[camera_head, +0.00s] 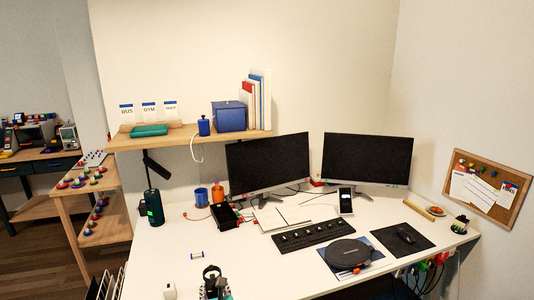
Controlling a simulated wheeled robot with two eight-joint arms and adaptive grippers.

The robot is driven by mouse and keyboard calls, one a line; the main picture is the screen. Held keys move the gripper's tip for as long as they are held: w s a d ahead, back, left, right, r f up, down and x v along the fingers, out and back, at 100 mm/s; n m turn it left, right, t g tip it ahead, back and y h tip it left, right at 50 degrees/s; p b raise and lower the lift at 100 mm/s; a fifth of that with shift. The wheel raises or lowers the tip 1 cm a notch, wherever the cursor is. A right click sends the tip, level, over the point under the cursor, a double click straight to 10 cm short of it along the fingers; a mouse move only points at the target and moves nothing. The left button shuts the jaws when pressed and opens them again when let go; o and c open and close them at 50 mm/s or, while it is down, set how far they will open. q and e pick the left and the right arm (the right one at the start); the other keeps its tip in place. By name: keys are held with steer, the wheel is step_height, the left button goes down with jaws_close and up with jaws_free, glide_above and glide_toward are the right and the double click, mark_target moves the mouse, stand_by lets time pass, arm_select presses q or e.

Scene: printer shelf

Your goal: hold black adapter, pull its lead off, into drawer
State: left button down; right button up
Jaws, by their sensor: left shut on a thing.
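My left gripper (211,272) shows at the bottom edge, low over the front left of the white desk. It is shut on a small dark thing that looks like the black adapter. The thing blends with the dark fingers, so its outline and its lead cannot be made out. My right gripper is not in view.
A black box (224,216) with red and orange parts, a keyboard (313,235), a round black device (347,253) and a mouse (405,236) lie on the desk. A small cylinder (197,254) lies on the clear left part. A shelf (190,137) overhangs the back left.

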arm_select(q)
steer(key=s+a, duration=0.2)
steer(key=s, duration=0.3)
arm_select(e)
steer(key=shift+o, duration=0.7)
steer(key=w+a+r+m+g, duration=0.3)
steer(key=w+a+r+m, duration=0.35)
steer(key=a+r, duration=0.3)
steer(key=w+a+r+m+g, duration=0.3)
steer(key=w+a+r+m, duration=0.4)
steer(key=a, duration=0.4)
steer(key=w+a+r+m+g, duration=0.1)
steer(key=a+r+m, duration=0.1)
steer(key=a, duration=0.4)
arm_select(q)
steer(key=s+d+r+m+h, duration=0.2)
steer(key=s+d+m+h, duration=0.2)
steer(key=d, duration=0.5)
steer(key=shift+s+d+r+m+t+h, duration=0.3)
steer(key=shift+s+r+h, duration=0.15)
steer(key=shift+h, duration=0.25)
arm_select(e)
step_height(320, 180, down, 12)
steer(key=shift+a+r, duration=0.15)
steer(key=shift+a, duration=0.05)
